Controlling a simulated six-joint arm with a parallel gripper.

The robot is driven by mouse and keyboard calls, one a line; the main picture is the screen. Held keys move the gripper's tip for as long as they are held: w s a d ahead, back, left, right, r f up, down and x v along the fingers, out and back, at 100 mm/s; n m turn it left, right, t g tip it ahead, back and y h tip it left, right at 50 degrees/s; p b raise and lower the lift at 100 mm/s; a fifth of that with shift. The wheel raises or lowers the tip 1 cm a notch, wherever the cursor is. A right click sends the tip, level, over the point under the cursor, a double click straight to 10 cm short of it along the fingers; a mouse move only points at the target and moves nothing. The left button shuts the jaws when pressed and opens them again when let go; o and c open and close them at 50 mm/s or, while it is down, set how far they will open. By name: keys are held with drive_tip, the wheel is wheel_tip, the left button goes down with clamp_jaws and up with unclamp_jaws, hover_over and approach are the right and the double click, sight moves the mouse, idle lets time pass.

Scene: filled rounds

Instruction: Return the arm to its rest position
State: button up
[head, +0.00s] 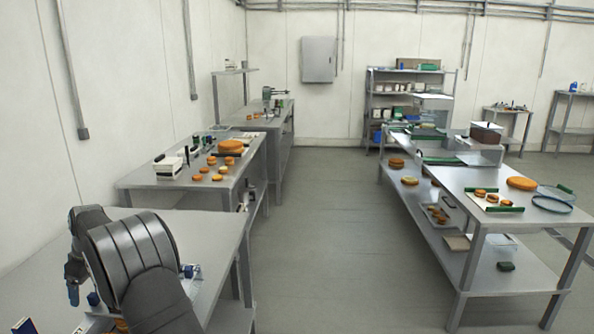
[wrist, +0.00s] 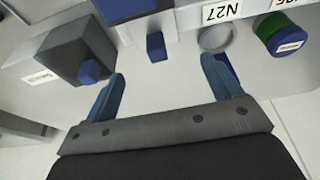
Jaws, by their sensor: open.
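My gripper (wrist: 163,68) is open in the wrist view. Its two blue fingers stand wide apart, with nothing held between them. Past the fingertips lies a small blue block (wrist: 156,47), apart from both fingers. My dark grey arm (head: 135,260) fills the lower left of the head view, over the near grey table (head: 215,225). It hides part of that table, and my gripper cannot be clearly made out there.
The wrist view shows a dark box (wrist: 75,52) with a blue knob at left, a grey round piece (wrist: 215,38) and a green-and-blue cylinder (wrist: 281,34) at right. A left bench (head: 180,184) and right bench (head: 465,180) carry orange rounds. The floor (head: 325,230) between is clear.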

sight(91, 307)
wheel_tip(91, 307, down, 5)
drive_tip(key=shift+f, duration=0.1)
drive_tip(key=shift+s, duration=0.65)
